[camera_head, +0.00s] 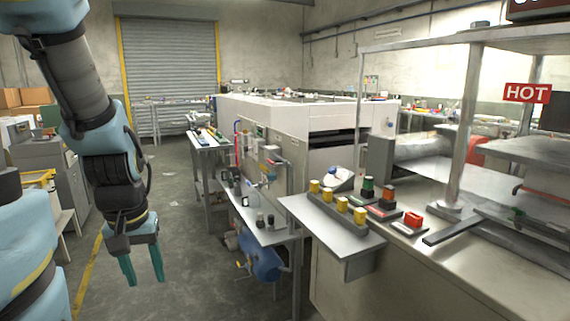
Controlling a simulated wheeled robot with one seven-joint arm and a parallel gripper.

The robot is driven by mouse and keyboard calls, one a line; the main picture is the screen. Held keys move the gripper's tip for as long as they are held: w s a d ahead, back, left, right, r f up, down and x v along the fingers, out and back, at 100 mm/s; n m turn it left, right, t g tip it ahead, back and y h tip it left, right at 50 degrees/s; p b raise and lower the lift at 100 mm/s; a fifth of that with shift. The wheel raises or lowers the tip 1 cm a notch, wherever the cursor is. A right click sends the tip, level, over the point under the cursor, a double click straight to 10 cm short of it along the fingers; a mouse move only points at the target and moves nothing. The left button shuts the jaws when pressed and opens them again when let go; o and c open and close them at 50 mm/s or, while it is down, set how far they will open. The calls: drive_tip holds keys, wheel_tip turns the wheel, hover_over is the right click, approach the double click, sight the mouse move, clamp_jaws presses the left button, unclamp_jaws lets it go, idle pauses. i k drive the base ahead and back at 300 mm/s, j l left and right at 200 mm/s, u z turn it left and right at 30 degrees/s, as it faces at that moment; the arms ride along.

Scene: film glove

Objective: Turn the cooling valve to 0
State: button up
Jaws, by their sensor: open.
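My gripper (145,280) hangs at the left with its two teal fingers apart and pointing down. Nothing is between the fingers. It is above the grey floor, left of and apart from the machine. Small pipes and fittings (268,172) are mounted on the side of the large white machine (290,130), right of my gripper. I cannot tell which of these is the cooling valve, and no dial numbers can be read at this size.
A narrow metal shelf (262,236) juts out below the fittings, with a blue tank (260,258) under it. A red HOT sign (527,93) hangs at the right. The floor (185,230) between is clear.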

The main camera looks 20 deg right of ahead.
sight(332, 170)
drive_tip(key=i+z, duration=0.15)
drive_tip(key=i, duration=0.3)
drive_tip(key=i+j+z, duration=0.15)
drive_tip(key=i, duration=0.25)
drive_tip(key=i+j+z, duration=0.2)
drive_tip(key=i, duration=0.25)
drive_tip(key=i+j+z, duration=0.15)
drive_tip(key=i, duration=0.25)
